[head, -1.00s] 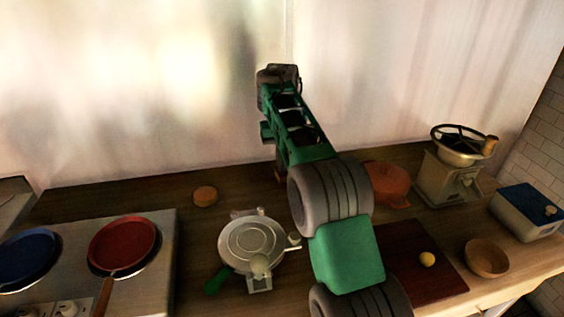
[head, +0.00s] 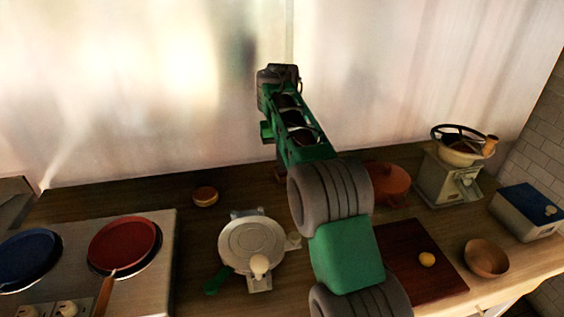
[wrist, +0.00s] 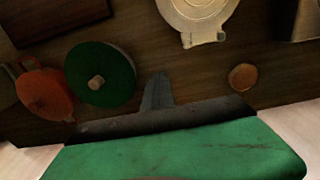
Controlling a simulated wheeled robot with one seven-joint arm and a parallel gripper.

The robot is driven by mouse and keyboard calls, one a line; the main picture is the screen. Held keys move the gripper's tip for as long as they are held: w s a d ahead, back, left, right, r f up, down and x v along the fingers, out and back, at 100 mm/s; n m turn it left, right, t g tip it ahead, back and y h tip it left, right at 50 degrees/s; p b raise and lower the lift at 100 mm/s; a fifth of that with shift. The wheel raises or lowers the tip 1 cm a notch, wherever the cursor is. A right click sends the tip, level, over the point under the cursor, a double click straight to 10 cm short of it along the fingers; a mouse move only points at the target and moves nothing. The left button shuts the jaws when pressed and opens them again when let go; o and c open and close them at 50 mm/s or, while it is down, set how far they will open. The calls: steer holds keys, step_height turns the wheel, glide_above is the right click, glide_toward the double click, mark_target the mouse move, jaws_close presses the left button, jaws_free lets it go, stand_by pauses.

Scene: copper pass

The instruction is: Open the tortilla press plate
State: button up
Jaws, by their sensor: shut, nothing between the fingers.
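The tortilla press (head: 250,240) is a pale round metal press on the wooden counter, left of my arm in the head view. Its round plate lies flat. A pale knob (head: 259,264) is at its front, and a green handle (head: 217,281) sticks out at front left. In the wrist view, part of the press (wrist: 198,12) shows at the top, cut off by the frame. My gripper (wrist: 158,80) is shut and empty, above the counter and apart from the press. In the head view, my arm hides most of my gripper.
A small round wooden piece (head: 205,194) lies behind the press. The stove (head: 160,270) with a red pan (head: 123,245) is to the left. An orange pot (head: 390,182), grinder (head: 447,182) and dark red board (head: 405,250) are to the right. A green disc (wrist: 100,75) lies near the pot.

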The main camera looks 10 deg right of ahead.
steer(key=o, duration=1.1)
step_height(320, 180, up, 8)
steer(key=p, duration=0.7)
steer(key=shift+f, duration=0.15)
steer(key=shift+c, duration=0.2)
